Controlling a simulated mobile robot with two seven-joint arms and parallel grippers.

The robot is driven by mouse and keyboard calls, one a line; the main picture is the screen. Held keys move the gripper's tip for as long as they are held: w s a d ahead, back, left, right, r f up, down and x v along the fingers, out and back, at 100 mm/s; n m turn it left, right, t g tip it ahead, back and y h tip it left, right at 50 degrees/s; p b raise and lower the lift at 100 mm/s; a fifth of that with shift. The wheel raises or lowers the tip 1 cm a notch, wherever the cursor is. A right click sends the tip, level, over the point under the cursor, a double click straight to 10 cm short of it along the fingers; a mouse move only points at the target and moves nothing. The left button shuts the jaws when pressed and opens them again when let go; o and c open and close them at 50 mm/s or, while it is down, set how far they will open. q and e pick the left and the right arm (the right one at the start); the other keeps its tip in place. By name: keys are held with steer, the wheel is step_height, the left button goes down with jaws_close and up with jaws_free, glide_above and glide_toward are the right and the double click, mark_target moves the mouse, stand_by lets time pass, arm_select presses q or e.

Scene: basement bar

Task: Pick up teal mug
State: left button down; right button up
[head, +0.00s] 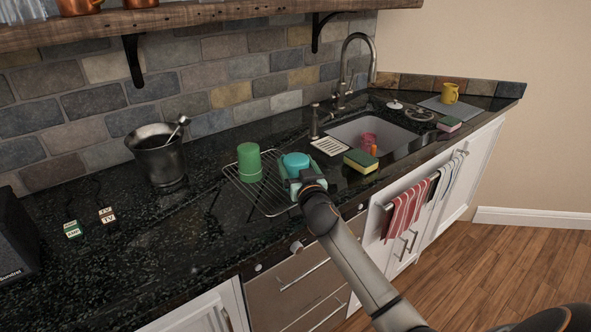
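The teal mug (295,160) is at the right end of a wire dish rack (243,196) on the dark counter, with its top showing. My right gripper (302,172) is right at the mug, on its near side, and hides its lower part. The fingers appear to lie on either side of the mug, but I cannot tell whether they touch or are closed on it. My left gripper is not in view.
A green cup (249,163) stands on the rack left of the teal mug. A yellow-green sponge (361,162) lies to the right, by the sink (398,138). A metal bucket (158,158) stands at the left. A wooden shelf (200,14) hangs above.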

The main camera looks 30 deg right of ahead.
steer(key=c, duration=1.2)
steer(key=shift+r, duration=0.1)
